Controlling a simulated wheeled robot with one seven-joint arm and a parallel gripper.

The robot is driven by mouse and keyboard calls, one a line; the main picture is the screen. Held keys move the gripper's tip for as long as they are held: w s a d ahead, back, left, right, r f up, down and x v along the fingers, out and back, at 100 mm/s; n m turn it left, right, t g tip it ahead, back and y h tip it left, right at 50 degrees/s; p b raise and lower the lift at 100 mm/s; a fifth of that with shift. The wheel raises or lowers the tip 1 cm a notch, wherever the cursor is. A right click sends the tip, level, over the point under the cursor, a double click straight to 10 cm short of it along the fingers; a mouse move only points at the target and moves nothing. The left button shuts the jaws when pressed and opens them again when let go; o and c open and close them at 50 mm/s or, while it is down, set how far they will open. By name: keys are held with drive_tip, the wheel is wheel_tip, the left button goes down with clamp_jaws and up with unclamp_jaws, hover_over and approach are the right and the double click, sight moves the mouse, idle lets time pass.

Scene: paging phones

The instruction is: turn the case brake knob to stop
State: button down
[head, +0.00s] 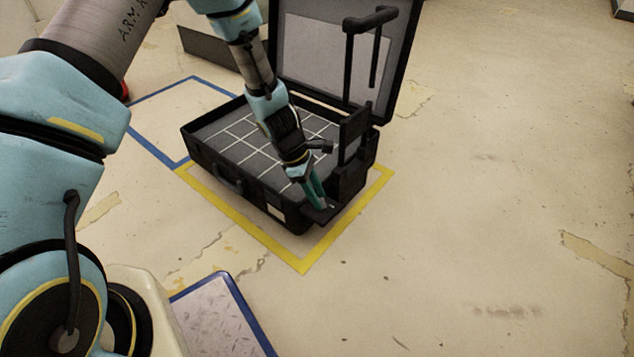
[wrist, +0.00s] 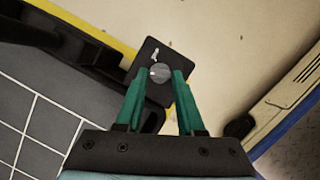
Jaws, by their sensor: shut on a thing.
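The open black case (head: 232,180) stands on the floor inside a yellow taped outline, its lid raised at the back. A dark plate (head: 322,214) juts from the case's front right corner. In the wrist view the plate (wrist: 150,58) carries a round grey brake knob (wrist: 160,73) with a light mark on it. A small pale lever-like mark shows on the plate above the knob. My gripper (head: 322,205) reaches down to the plate. In the wrist view its green fingers (wrist: 161,75) are on either side of the knob, shut on it. The knob is hidden in the head view.
The case has a grid-lined grey interior (head: 215,133) and a tall black handle (head: 348,60) at its right. A blue-edged panel (head: 220,315) lies in front. Blue tape (head: 150,150) marks floor at the left. The floor at the right is clear.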

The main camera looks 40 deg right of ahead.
drive_tip(key=m+p, duration=0.1)
drive_tip(key=m+y+p, duration=0.1)
drive_tip(key=m+p, duration=0.1)
drive_tip(key=shift+d+r, duration=0.1)
drive_tip(key=shift+r, duration=0.2)
drive_tip(key=m+p, duration=0.1)
drive_tip(key=m+g+y+p, duration=0.1)
drive_tip(key=m, duration=0.1)
drive_tip(key=shift+w+d+f+m+p, duration=0.1)
drive_tip(key=shift+d+f+m+p, duration=0.1)
drive_tip(key=shift+m+p, duration=0.1)
drive_tip(key=m+y+p, duration=0.1)
drive_tip(key=m, duration=0.2)
drive_tip(key=shift+d+m+y, duration=0.15)
drive_tip(key=shift+m+y, duration=0.15)
drive_tip(key=shift+y, duration=0.1)
drive_tip(key=shift+d+f+m+t+y, duration=0.15)
drive_tip(key=shift+m+y, duration=0.2)
drive_tip(key=shift+m, duration=0.6)
drive_tip(key=shift+r+m+t+y, duration=0.15)
drive_tip(key=shift+m+y, duration=0.2)
drive_tip(key=shift+m, duration=0.6)
drive_tip(key=shift+f, duration=0.1)
drive_tip(key=c, duration=0.5)
unclamp_jaws()
